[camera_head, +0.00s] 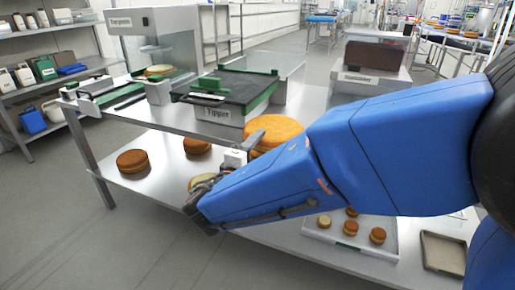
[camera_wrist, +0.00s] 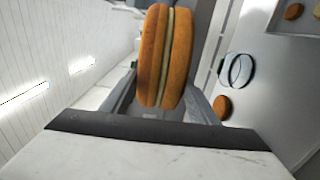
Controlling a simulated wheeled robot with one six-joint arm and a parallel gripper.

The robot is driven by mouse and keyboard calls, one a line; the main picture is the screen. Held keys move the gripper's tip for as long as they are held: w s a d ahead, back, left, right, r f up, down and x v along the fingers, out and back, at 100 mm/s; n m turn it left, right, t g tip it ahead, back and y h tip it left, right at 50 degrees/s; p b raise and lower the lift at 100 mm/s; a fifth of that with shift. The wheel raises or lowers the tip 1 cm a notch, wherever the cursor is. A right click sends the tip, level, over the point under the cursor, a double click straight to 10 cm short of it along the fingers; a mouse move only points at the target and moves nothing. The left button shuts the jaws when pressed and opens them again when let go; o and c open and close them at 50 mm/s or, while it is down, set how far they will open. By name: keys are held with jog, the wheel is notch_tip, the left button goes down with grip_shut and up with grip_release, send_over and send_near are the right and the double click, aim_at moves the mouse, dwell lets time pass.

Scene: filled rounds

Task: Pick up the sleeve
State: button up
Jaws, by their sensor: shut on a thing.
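My gripper (camera_head: 256,142) is just in front of the bench, past the bend of my blue arm. It is shut on a filled round (camera_head: 275,132), orange-brown with a pale layer. In the wrist view the round (camera_wrist: 167,55) is edge-on between the two grey fingers, close to the camera. My arm hides its lower part in the head view. I see nothing clearly marked as the sleeve. A white ring-shaped thing (camera_wrist: 237,69) lies to the right in the wrist view; I cannot tell whether it is the sleeve.
A machine labelled Tipper (camera_head: 228,92) stands on the bench top behind the gripper. Brown rounds (camera_head: 132,160) lie on the lower shelf. A white tray (camera_head: 322,236) with several small rounds and an empty grey tray (camera_head: 443,252) are at the lower right. The floor at left is clear.

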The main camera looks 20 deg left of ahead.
jog(key=o, duration=0.8)
jog(key=shift+f, duration=0.1)
jog(key=shift+o, duration=0.2)
